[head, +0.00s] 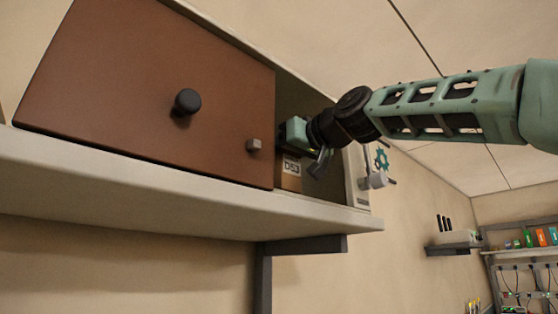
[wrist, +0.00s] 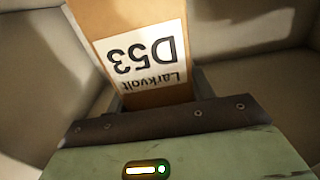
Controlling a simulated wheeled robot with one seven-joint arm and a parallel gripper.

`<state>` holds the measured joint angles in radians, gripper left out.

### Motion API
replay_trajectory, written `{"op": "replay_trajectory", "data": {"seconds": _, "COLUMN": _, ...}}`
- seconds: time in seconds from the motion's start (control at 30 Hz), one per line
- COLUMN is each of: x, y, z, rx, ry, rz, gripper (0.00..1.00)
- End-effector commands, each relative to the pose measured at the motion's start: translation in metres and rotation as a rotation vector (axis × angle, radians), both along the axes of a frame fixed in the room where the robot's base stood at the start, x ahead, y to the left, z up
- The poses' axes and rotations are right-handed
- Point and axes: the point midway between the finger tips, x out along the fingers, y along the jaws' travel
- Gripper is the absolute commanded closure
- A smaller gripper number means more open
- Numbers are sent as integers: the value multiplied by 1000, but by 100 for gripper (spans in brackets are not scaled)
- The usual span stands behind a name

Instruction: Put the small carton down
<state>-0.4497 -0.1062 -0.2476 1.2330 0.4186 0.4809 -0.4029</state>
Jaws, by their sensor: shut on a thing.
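The small carton is a brown box with a white label reading "Larkvolt D53". In the wrist view the carton (wrist: 185,15) fills the top middle, right against my gripper (wrist: 155,100), its label upside down. In the head view the carton (head: 289,180) shows inside the open right part of a cabinet, low near the cabinet floor. My gripper (head: 306,160) reaches in from the right and is shut on the carton. I cannot tell whether the carton's underside touches the cabinet floor. Its far side is hidden.
A brown sliding-looking panel (head: 140,90) with a dark knob (head: 187,101) covers the cabinet's left part. The cabinet sits on a pale wall shelf (head: 180,190). Pale inner walls (wrist: 40,70) stand on both sides of the carton. Shelves with coloured boxes (head: 530,238) are far right.

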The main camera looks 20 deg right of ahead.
Motion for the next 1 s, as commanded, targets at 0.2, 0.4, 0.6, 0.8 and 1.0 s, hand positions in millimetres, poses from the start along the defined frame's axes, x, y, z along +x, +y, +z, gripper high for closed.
{"op": "replay_trajectory", "data": {"seconds": 0.2, "x": 3, "y": 2, "z": -16, "rx": 1, "ry": 0, "rz": 1, "gripper": 75}}
{"op": "replay_trajectory", "data": {"seconds": 0.4, "x": 3, "y": 1, "z": -18, "rx": 1, "ry": -2, "rz": 0, "gripper": 75}}
{"op": "replay_trajectory", "data": {"seconds": 0.6, "x": 3, "y": 1, "z": -22, "rx": 0, "ry": -1, "rz": -1, "gripper": 75}}
{"op": "replay_trajectory", "data": {"seconds": 0.8, "x": 4, "y": 2, "z": -22, "rx": 0, "ry": 0, "rz": 0, "gripper": 26}}
{"op": "replay_trajectory", "data": {"seconds": 1.0, "x": 4, "y": 1, "z": -21, "rx": 0, "ry": 0, "rz": 0, "gripper": 26}}
